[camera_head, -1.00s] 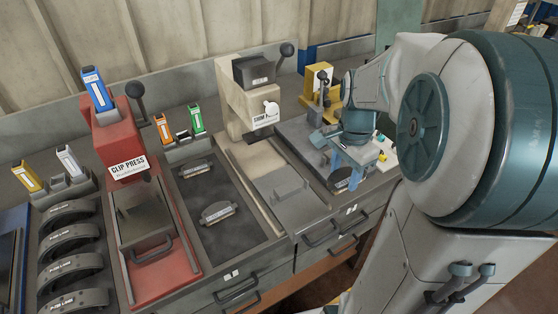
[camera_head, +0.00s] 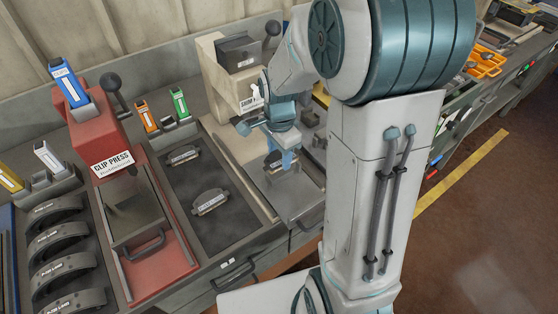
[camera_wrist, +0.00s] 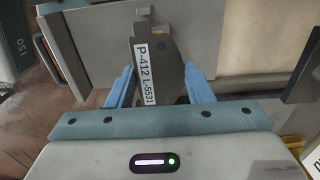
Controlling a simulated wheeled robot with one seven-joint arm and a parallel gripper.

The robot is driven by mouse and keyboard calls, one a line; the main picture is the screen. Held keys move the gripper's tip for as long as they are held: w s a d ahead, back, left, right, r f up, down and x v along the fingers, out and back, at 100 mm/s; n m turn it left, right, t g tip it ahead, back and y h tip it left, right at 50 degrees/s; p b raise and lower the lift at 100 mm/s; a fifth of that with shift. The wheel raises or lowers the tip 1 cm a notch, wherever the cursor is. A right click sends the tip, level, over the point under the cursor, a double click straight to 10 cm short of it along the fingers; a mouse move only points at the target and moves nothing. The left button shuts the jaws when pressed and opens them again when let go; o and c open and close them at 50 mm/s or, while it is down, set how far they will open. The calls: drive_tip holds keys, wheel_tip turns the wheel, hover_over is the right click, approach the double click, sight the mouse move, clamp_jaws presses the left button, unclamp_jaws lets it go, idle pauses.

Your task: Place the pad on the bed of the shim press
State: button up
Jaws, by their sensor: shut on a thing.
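My gripper (camera_head: 284,160) is shut on a dark pad (camera_head: 273,161) above the grey bed (camera_head: 297,199) of the cream shim press (camera_head: 214,62). In the wrist view, the pad (camera_wrist: 172,52) stands between the two blue fingers of the gripper (camera_wrist: 160,82). Its white label reads P-412 L-5531. A grey plate, apparently the bed (camera_wrist: 82,62), lies behind the pad. I cannot tell whether the pad touches it. My arm hides the right part of the press in the head view.
Two more pads, a rear one (camera_head: 183,155) and a front one (camera_head: 210,202), lie on a dark tray (camera_head: 222,232) left of the bed. The red clip press (camera_head: 165,255) stands farther left, beside several curved brake shoes (camera_head: 62,238). The press head overhangs the bed's back.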

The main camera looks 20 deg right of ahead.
sight(279, 157)
drive_tip(key=shift+f, duration=2)
drive_tip(key=shift+f, duration=0.1)
drive_tip(key=shift+f, duration=0.2)
drive_tip(key=o, duration=1.2)
drive_tip(key=shift+r, duration=0.1)
drive_tip(key=shift+c, duration=0.2)
drive_tip(key=shift+r, duration=0.1)
